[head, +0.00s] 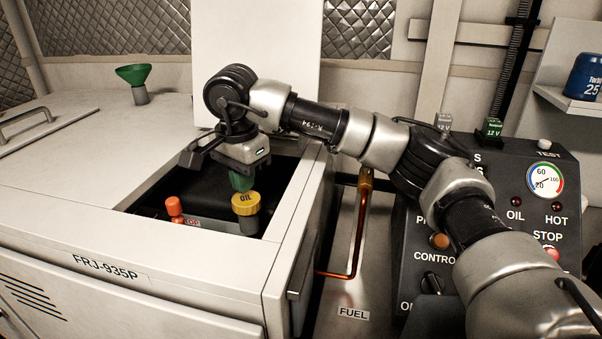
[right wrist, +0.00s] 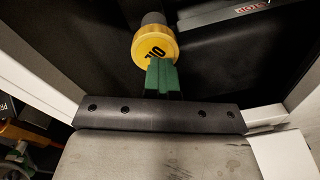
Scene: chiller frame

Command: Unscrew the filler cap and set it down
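The yellow filler cap (head: 246,204), marked OIL, sits on a dark grey neck (head: 249,226) inside the open bay of the pale cabinet. It also shows in the right wrist view (right wrist: 155,46) with the neck behind it. My right gripper (head: 241,182) has green fingers and points down just above the cap. In the right wrist view its fingers (right wrist: 161,66) are side by side with no clear gap, and their tips overlap the cap's edge. I cannot tell whether they touch it. They are not around the cap. My left gripper is not in view.
An orange-red knob (head: 173,205) stands left of the cap in the bay. A green funnel (head: 134,76) stands on the cabinet top at the back left, where the surface is mostly clear. A copper pipe (head: 361,225) and a control panel (head: 500,205) are at the right.

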